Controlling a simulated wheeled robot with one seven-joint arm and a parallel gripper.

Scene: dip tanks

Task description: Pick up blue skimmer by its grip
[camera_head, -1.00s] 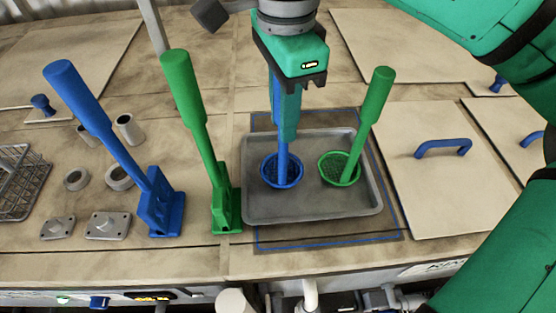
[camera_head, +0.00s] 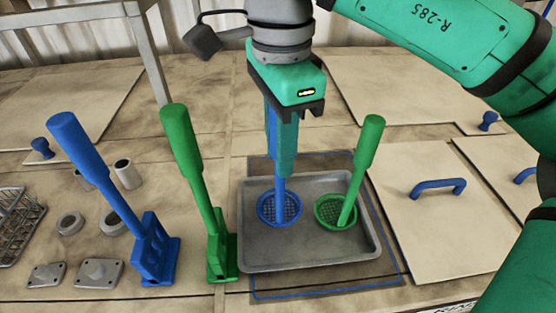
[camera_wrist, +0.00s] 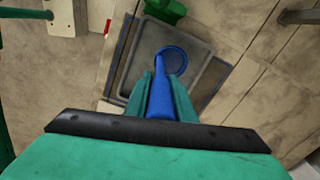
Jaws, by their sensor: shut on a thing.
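The blue skimmer (camera_head: 279,209) stands near upright, its round mesh basket at the left part of the grey tray (camera_head: 310,261). My gripper (camera_head: 281,172) points down and is shut around the skimmer's blue grip, which shows between the fingers in the wrist view (camera_wrist: 161,98). The fingers hide much of the grip. I cannot tell whether the basket touches the tray floor. A green skimmer (camera_head: 369,146) leans in the tray to the right, its basket apart from the blue one.
A green-handled tool in a green holder (camera_head: 221,255) stands left of the tray. A blue-handled one in a blue holder (camera_head: 157,255) is farther left. Metal rings and plates (camera_head: 98,271) lie beyond. A lid with a blue handle (camera_head: 438,187) is at the right.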

